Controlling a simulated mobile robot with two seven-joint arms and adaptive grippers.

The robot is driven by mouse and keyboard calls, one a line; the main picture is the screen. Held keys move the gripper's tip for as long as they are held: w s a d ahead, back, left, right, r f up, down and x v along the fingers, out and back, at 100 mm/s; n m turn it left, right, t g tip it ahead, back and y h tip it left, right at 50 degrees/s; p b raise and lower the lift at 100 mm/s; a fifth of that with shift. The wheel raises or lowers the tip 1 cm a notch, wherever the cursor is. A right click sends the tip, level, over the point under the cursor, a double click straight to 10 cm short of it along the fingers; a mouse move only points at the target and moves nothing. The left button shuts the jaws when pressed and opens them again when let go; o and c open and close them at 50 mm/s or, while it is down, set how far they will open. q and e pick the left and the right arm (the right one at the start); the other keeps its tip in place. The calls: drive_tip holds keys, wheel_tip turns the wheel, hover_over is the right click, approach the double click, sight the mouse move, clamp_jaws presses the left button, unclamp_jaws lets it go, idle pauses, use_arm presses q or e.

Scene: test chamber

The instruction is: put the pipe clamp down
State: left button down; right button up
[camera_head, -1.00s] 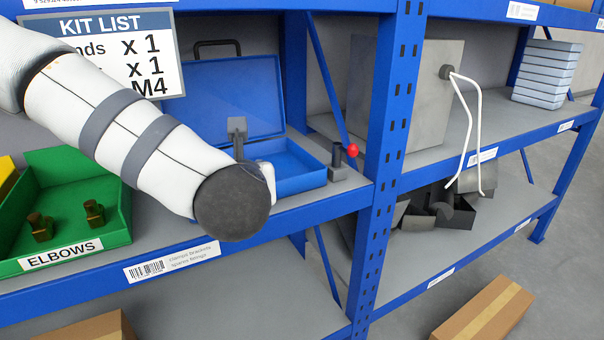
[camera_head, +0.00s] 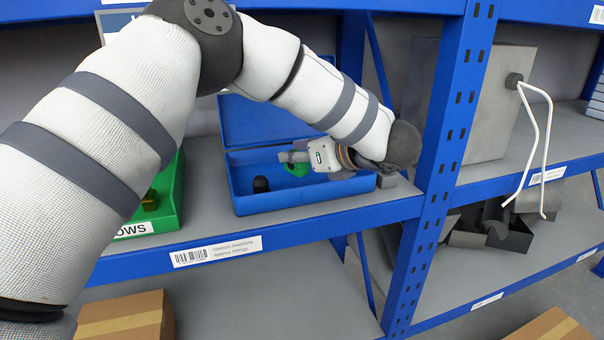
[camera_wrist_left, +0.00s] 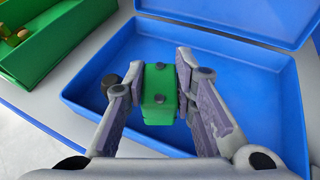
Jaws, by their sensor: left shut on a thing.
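The pipe clamp, a green block with dark bolt heads (camera_wrist_left: 159,95), is between the two fingers of my left gripper (camera_wrist_left: 160,72) in the left wrist view. The gripper is shut on it. In the head view my left gripper (camera_head: 288,158) reaches from the right over the open blue case (camera_head: 240,204), and the green clamp (camera_head: 297,170) shows just below the fingers. The clamp is over the case's tray; I cannot tell whether it touches the floor. The case (camera_wrist_left: 235,75) fills much of the wrist view. My right gripper is not in view.
A dark round-topped piece (camera_head: 261,184) stands at the case's left; it also shows beside the left finger (camera_wrist_left: 111,84). A green elbows bin (camera_head: 168,200) is left of the case. A blue shelf upright (camera_head: 452,150) stands close right of my wrist. The case floor's right side looks clear.

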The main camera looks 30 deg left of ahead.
sight(301, 174)
use_arm(q)
drive_tip(key=shift+w+f, duration=0.6)
drive_tip(key=shift+f, duration=0.35)
drive_tip(key=shift+w+f+b, duration=0.15)
drive_tip(key=shift+f+b, duration=0.05)
drive_tip(key=shift+f, duration=0.65)
drive_tip(key=shift+w+f+b, duration=0.1)
drive_tip(key=shift+f+b, duration=0.1)
drive_tip(key=shift+f, duration=0.6)
drive_tip(key=shift+f, duration=0.2)
drive_tip(key=c, duration=1.3)
unclamp_jaws()
drive_tip(key=shift+c, duration=0.2)
drive_tip(key=shift+r, duration=0.15)
drive_tip(key=v, duration=1.2)
